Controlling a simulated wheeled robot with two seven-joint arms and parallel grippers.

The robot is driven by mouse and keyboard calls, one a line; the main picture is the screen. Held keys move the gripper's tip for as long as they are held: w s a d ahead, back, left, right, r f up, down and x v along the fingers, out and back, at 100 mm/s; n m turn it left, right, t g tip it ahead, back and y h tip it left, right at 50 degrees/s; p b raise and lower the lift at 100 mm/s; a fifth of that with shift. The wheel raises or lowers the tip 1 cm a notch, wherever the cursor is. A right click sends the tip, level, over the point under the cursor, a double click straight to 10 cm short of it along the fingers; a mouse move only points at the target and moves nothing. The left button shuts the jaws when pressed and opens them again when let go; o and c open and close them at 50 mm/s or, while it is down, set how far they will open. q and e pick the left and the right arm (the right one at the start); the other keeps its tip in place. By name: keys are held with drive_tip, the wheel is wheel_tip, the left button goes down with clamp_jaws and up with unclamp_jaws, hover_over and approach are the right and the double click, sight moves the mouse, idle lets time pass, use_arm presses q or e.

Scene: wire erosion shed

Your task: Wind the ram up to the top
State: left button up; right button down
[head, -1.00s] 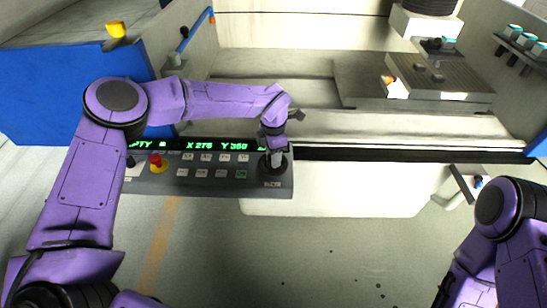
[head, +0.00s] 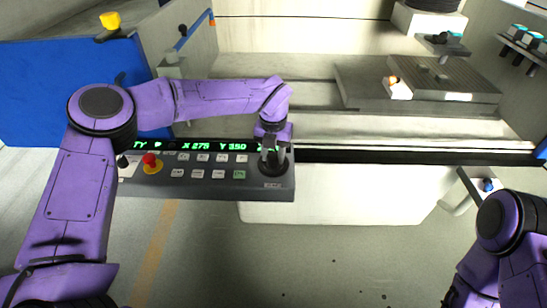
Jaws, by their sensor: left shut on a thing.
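The control panel (head: 215,185) is a dark grey strip with green display text, several pale buttons and a red knob on yellow. A black control knob (head: 268,171) stands on a round base at its right end. My left gripper (head: 269,153) comes down from above and is shut on this knob; its fingers hide part of it and the display's right end. What looks like the ram, a white block with a black cylinder (head: 430,18), is at the top right, cut off by the picture edge.
A grey slab-like workpiece (head: 440,79) lies on the machine bed at the right. A dark rail (head: 410,156) runs along the machine's front. A blue panel (head: 60,80) stands at the left.

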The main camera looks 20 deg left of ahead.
sight(273, 155)
use_arm(q)
drive_tip(key=n+b, duration=0.2)
drive_tip(key=f+n+b, duration=0.1)
drive_tip(key=n, duration=0.2)
drive_tip(key=shift+s+n+b, duration=0.15)
drive_tip(key=shift+n+b, duration=0.15)
drive_tip(key=shift+b, duration=0.1)
drive_tip(key=n+b, duration=0.3)
drive_tip(key=n, duration=0.1)
drive_tip(key=shift+b, duration=0.4)
drive_tip(key=n+b, duration=1.5)
drive_tip(key=b, duration=0.1)
drive_tip(key=shift+n+b, duration=0.3)
drive_tip(key=shift+n, duration=0.1)
drive_tip(key=shift+r+n+b, duration=0.15)
drive_tip(key=shift+n+b, duration=0.8)
drive_tip(key=shift+n, duration=0.1)
drive_tip(key=shift+r+n+b, duration=0.1)
drive_tip(key=shift+n+b, duration=0.8)
drive_tip(key=shift+n, duration=0.15)
drive_tip(key=shift+r, duration=0.1)
drive_tip(key=o, duration=1.1)
drive_tip(key=shift+c, duration=0.2)
wheel_tip(273, 155, up, 11)
drive_tip(key=p, duration=0.6)
drive_tip(key=shift+f+p, duration=0.2)
drive_tip(key=shift+p, duration=0.1)
